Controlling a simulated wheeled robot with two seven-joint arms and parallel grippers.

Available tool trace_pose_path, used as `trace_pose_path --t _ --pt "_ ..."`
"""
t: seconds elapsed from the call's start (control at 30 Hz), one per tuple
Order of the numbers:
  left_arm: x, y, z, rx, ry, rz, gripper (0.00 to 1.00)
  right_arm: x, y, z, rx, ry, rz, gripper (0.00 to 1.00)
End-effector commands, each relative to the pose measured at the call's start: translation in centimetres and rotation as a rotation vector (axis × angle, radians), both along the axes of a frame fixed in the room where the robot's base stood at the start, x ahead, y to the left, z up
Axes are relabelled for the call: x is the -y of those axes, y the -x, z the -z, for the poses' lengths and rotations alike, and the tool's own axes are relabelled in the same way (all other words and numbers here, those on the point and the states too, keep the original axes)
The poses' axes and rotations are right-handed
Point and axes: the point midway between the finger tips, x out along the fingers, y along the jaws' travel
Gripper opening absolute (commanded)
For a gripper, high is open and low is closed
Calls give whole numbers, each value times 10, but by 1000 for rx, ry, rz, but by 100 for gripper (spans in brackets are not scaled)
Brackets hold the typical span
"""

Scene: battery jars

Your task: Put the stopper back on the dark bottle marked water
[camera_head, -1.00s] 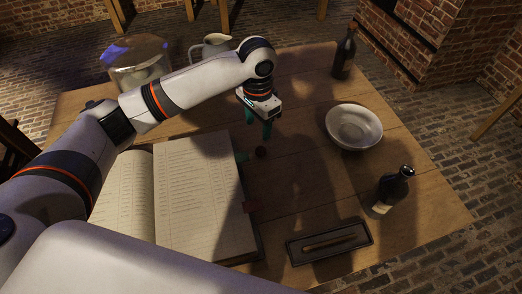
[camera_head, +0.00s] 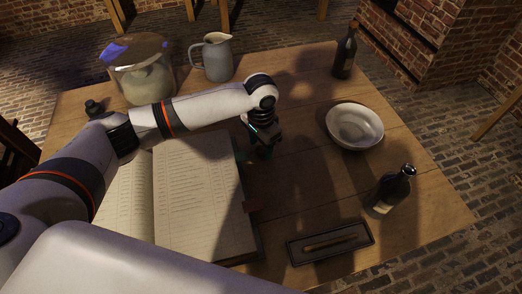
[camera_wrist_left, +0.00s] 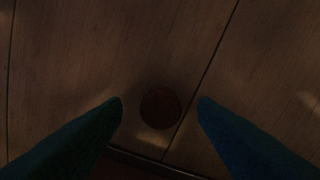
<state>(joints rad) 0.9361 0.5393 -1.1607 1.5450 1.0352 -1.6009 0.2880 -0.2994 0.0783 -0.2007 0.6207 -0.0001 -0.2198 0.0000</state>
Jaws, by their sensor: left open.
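The stopper is a small round reddish-brown piece in the left wrist view (camera_wrist_left: 160,107), lying on the table between my fingertips and apart from both. In the head view my gripper hides it. My left gripper (camera_head: 262,154) is open, pointing down, low over the table just right of the book; its fingers also show in the left wrist view (camera_wrist_left: 160,106). A dark bottle with a pale label (camera_head: 389,191) stands upright at the front right. Another dark bottle (camera_head: 345,55) stands at the back right. I cannot read which one is marked water. My right gripper is not in view.
An open book (camera_head: 200,200) lies left of the gripper. A white bowl (camera_head: 354,126) and a shallow tray with a thin stick (camera_head: 300,258) are to the right. A pitcher (camera_head: 217,60) and a glass jar (camera_head: 140,70) stand at the back. Table between gripper and labelled bottle is clear.

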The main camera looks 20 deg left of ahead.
Motion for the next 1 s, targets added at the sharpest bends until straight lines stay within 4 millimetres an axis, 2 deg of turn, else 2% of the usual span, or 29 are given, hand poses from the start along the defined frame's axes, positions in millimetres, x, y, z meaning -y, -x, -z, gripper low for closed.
trace_pose_path --t 0.1,0.4,0.47,0.7,1.0 --pt "0 0 7 2 1 1 54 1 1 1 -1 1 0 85" --pt "0 0 6 2 1 2 54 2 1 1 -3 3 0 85" --pt "0 0 6 2 1 2 47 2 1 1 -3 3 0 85" --pt "0 0 6 2 1 2 8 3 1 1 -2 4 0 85" --pt "0 0 6 2 1 1 6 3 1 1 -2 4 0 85"
